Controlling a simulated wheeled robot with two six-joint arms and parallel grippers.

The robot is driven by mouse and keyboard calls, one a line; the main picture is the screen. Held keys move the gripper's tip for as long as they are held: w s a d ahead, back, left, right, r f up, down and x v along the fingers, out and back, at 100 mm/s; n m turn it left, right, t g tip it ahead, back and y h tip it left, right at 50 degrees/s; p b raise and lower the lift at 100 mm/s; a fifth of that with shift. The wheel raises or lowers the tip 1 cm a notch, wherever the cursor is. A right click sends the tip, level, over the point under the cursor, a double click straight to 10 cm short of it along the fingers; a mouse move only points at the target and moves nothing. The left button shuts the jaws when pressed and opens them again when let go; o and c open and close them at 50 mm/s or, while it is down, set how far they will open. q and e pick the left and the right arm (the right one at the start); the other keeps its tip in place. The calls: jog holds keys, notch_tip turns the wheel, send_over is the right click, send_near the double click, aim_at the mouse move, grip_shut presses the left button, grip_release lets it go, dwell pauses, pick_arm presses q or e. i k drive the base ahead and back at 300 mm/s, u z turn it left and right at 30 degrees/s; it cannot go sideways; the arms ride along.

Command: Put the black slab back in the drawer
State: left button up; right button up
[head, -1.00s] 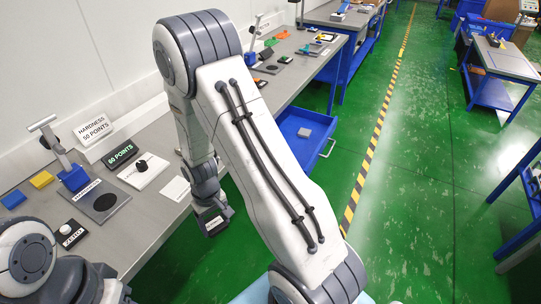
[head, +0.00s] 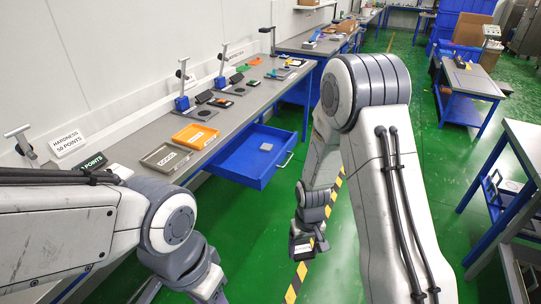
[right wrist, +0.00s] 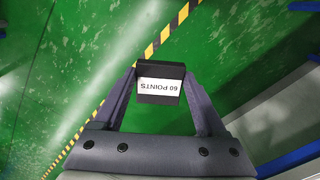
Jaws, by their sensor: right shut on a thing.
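My right gripper (right wrist: 160,88) is shut on the black slab (right wrist: 160,70), which has a white label reading "60 POINTS". In the head view the slab (head: 302,248) hangs below my right wrist, over the green floor and clear of the bench. The blue drawer (head: 243,172) is pulled open from under the bench, to the left of and beyond my right gripper.
The grey bench (head: 235,115) runs along the wall, with an orange tray (head: 195,136), a grey tray (head: 166,158) and stands with blue bases on it. A yellow-black floor stripe (head: 297,280) passes under my right gripper. Another table (head: 523,150) stands at right.

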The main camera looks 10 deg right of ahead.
aim_at(251, 162)
jog(key=z, duration=0.55)
jog(key=i, duration=0.7)
jog(key=z, duration=0.5)
jog(key=i, duration=0.7)
jog(key=u, duration=0.85)
jog(key=i, duration=0.8)
jog(key=u, duration=0.85)
